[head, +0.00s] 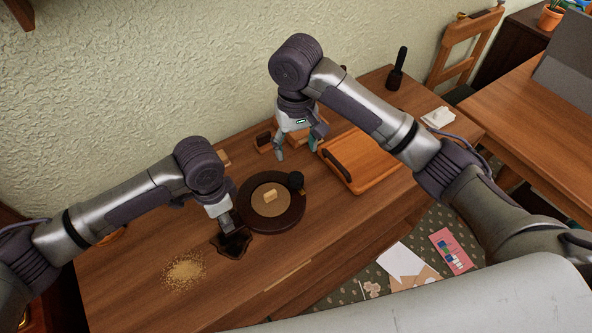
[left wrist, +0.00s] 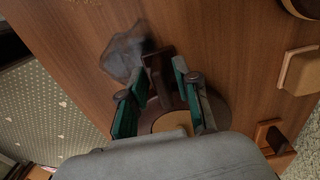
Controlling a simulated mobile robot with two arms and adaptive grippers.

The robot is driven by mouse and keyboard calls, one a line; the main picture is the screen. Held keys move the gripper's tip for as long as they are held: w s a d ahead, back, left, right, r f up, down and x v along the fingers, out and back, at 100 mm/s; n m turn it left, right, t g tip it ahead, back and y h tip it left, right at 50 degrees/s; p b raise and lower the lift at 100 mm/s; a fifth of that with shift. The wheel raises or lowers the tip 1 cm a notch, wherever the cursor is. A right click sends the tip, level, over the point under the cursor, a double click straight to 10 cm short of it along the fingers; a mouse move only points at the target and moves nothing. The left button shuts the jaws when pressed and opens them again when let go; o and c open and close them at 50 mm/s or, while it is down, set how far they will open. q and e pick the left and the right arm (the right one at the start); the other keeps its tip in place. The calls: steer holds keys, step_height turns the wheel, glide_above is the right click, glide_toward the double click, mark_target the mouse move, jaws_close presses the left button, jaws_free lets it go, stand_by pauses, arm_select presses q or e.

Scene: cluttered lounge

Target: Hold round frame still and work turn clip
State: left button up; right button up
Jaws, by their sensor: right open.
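The round frame (head: 297,215) is a dark brown disc with a tan centre, lying flat on the wooden table. A small pale block (head: 271,196) sits on its centre. My left gripper (head: 232,231) is low at the frame's left edge. In the left wrist view its green-padded fingers (left wrist: 160,92) are apart, with a dark brown piece between them; contact is unclear. The frame (left wrist: 217,112) is partly hidden there. My right gripper (head: 296,150) is open and empty, behind the frame.
Crumbs (head: 184,270) are scattered at the front left. A wooden tray or board (head: 372,158) lies right of the frame. A small brown block (head: 263,139) stands near the wall. The table's front edge is close.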

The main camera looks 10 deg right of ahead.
arm_select(q)
steer(key=shift+o, duration=0.2)
step_height(320, 180, up, 12)
stand_by(0.5)
steer(key=shift+f, duration=0.1)
